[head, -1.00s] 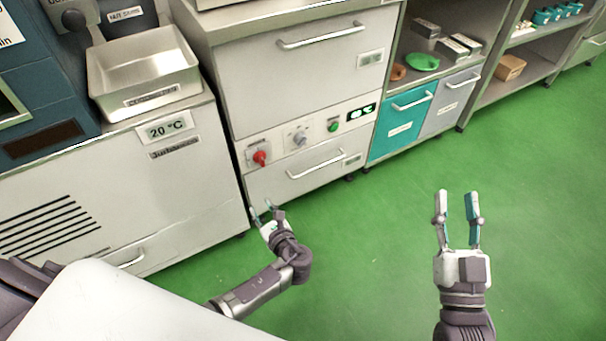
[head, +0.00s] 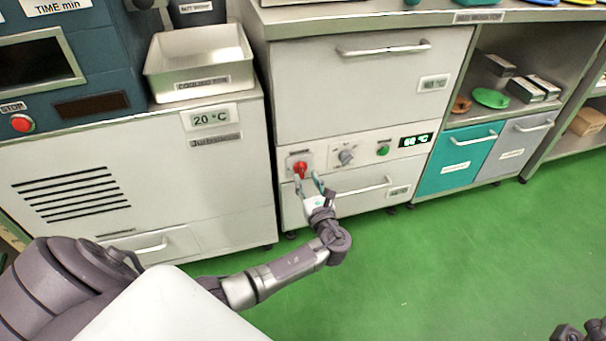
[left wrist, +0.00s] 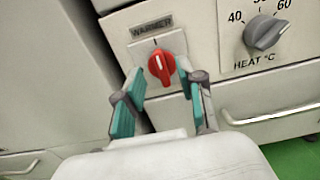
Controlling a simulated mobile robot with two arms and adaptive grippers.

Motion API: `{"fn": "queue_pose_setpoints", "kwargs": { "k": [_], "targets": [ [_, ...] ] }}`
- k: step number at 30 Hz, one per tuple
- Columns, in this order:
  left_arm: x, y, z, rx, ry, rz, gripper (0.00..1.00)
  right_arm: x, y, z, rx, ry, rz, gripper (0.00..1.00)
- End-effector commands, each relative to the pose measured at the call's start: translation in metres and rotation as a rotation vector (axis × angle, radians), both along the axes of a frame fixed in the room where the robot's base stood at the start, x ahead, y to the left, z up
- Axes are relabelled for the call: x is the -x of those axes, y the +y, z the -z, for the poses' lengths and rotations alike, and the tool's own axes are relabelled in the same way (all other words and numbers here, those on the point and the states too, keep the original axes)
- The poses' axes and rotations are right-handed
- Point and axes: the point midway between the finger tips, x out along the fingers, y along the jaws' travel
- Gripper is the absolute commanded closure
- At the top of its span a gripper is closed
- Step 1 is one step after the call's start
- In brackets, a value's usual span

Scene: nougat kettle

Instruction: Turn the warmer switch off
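The warmer switch (head: 300,169) is a red rotary knob on a pale plate at the left of the warmer's control panel. In the left wrist view the red knob (left wrist: 161,66) sits under a "WARMER" label, its grip ridge near upright and slightly tilted. My left gripper (head: 309,182) is open just in front of and below the knob. In the left wrist view its teal-padded fingers (left wrist: 160,92) stand apart, with the knob between and beyond their tips; I cannot tell if they touch it. My right gripper (head: 580,330) shows only in part at the bottom right corner.
A grey heat dial (head: 346,157), a green button (head: 383,151) and a display (head: 416,140) reading about 60 °C sit right of the switch. A drawer handle (head: 364,187) juts out below. The green floor (head: 430,270) is clear.

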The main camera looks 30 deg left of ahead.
Motion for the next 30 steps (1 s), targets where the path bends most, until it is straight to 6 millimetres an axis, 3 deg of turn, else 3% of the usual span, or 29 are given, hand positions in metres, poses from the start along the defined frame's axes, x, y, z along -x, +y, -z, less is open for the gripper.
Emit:
{"fn": "queue_pose_setpoints", "kwargs": {
  "k": [3, 9, 19, 26, 30],
  "targets": [
    [-0.014, 0.017, 0.002, -0.002, -0.003, -0.002, 0.61, 0.016, -0.004, 0.005, -0.028, -0.086, -0.005, 0.6],
    [-0.026, 0.031, 0.001, 0.0, -0.001, -0.001, 0.61, 0.014, -0.003, 0.011, -0.025, -0.077, -0.004, 0.6],
    [-0.028, 0.034, 0.0, 0.001, -0.001, -0.001, 0.61, 0.014, -0.003, 0.011, -0.025, -0.076, -0.004, 0.6],
    [-0.028, 0.033, 0.0, 0.001, -0.001, -0.001, 0.98, 0.014, -0.003, 0.011, -0.025, -0.075, -0.004, 0.6],
    [-0.028, 0.033, 0.0, 0.001, -0.001, -0.001, 1.0, 0.014, -0.003, 0.011, -0.025, -0.075, -0.004, 0.6]
  ]
}}
